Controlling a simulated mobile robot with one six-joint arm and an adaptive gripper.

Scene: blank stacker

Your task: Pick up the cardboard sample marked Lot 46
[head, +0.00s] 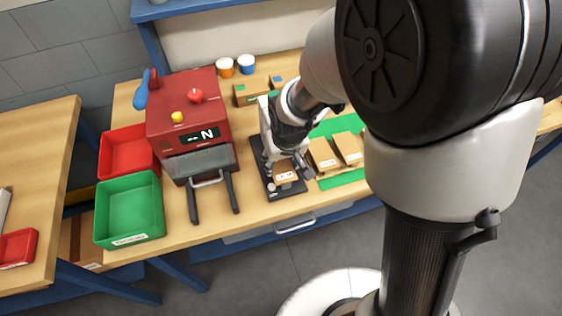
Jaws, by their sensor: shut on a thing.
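My gripper (290,158) points down over the black base (286,193) of a small white device on the workbench. It is shut on a small brown cardboard sample (283,168), which has a white label on its front. The label is too small to read, so I cannot tell its lot. I cannot tell whether the sample touches the base. Two more cardboard samples with white labels, the left one (323,154) and the right one (348,148), are on a green mat (341,179) to the right. My arm hides part of the mat.
A red bin (127,152) and a green bin (129,209) sit at the bench's left end. Orange (225,66) and blue (246,64) cups and small boxes (252,93) stand behind.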

